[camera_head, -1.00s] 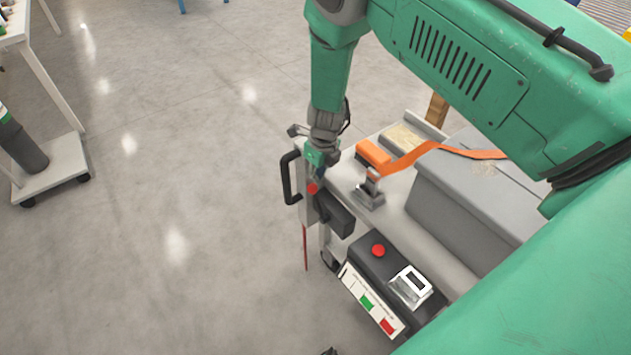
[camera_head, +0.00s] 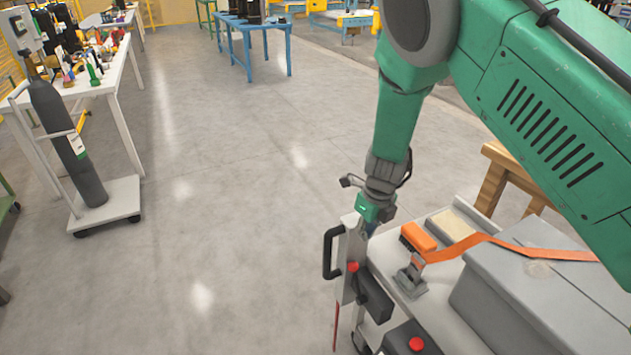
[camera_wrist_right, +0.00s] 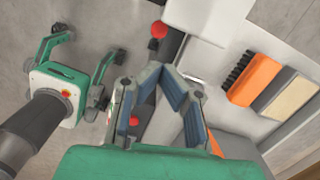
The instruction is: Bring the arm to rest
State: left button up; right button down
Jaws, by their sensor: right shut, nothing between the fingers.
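My right arm (camera_head: 400,120) is green and hangs down from the top right in the head view. My left gripper (camera_wrist_right: 76,66) shows in the right wrist view, open and empty, beside the right one. It is not in the head view.
The pallet carries a grey box (camera_head: 535,290), an orange strap (camera_head: 500,243), an orange brush (camera_head: 418,237) and a metal buckle (camera_head: 411,280). A red button (camera_head: 416,344) sits on a black case. A gas cylinder cart (camera_head: 110,205) stands left; the floor between is clear.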

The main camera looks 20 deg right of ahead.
jog(key=s+f+n+h, duration=0.1)
jog(key=s+f+n, duration=0.2)
jog(key=s+n, duration=0.2)
jog(key=s+d+f+n, duration=0.1)
jog(key=s+f+n, duration=0.2)
jog(key=s+n, duration=0.3)
jog(key=s+d+f+n+g+h, duration=0.1)
jog(key=s+f+n, duration=0.2)
jog(key=s+n, duration=0.2)
jog(key=shift+s+d+f+n+h, duration=0.15)
jog(key=shift+s+f, duration=0.05)
jog(key=shift+s, duration=0.3)
jog(key=shift+s+d+f+n+h, duration=0.1)
jog(key=shift+s+f+n+h, duration=0.1)
jog(key=shift+s, duration=0.25)
jog(key=s+n, duration=0.2)
jog(key=s+a+f+n, duration=0.1)
jog(key=s+n, duration=0.1)
jog(key=n, duration=0.1)
jog(key=s+a+n, duration=0.1)
jog(key=s+n, duration=0.2)
jog(key=shift+f, duration=0.2)
jog(key=s+a+n+y, duration=0.2)
jog(key=s+a+n, duration=0.3)
jog(key=s+n, duration=0.2)
jog(key=shift+r+n+t, duration=0.3)
jog(key=shift+r+n, duration=0.1)
jog(key=shift+n, duration=0.75)
